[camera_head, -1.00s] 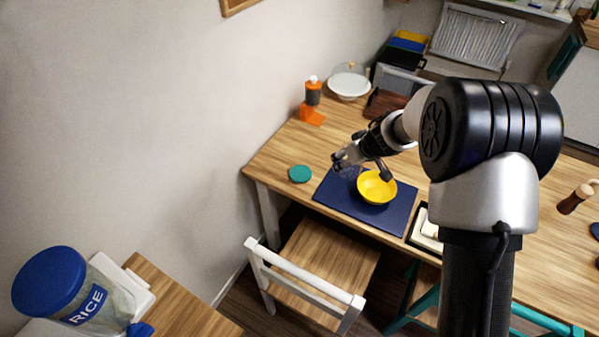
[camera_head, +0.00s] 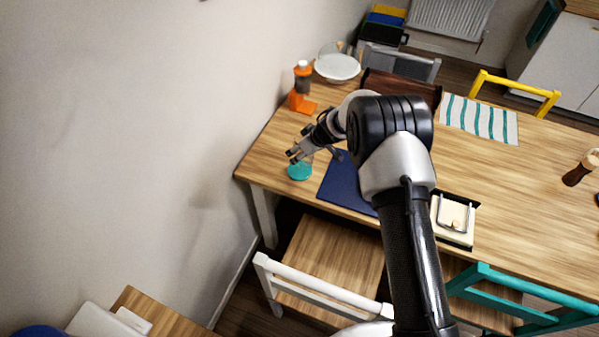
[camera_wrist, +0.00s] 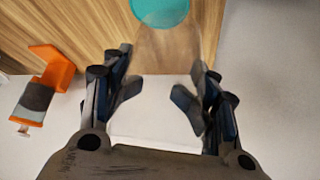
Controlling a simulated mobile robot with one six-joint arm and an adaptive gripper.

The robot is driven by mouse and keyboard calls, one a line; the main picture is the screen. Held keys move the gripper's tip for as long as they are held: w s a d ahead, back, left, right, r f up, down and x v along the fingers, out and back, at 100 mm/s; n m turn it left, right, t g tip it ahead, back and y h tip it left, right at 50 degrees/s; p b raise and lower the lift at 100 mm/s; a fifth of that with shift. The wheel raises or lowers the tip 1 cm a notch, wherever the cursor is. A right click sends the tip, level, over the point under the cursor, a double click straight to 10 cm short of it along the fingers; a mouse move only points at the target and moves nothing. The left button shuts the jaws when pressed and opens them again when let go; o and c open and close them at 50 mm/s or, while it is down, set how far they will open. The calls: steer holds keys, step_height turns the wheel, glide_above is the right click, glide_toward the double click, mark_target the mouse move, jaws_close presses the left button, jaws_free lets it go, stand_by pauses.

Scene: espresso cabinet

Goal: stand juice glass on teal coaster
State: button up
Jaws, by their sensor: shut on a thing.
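The teal coaster (camera_head: 299,173) lies near the left end of the wooden table. It also shows at the top edge of the wrist view (camera_wrist: 160,10). My gripper (camera_head: 297,154) is over the coaster in the head view. In the wrist view my gripper (camera_wrist: 160,82) has its fingers on either side of the clear juice glass (camera_wrist: 168,48) and is shut on it. The glass is see-through and its outline is faint. Its far end overlaps the coaster's edge in the wrist view. I cannot tell whether it touches the coaster.
A dark blue mat (camera_head: 342,183) lies right of the coaster, partly behind my arm. An orange stand with a dark bottle (camera_head: 302,90) and a white dish (camera_head: 337,67) are further back. The wall is close on the left. A black tray (camera_head: 455,220) is at right.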

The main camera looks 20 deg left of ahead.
step_height(320, 180, down, 9)
steer(key=b, duration=0.3)
steer(key=shift+f, duration=0.2)
steer(key=o, duration=1.5)
steer(key=shift+r, duration=0.1)
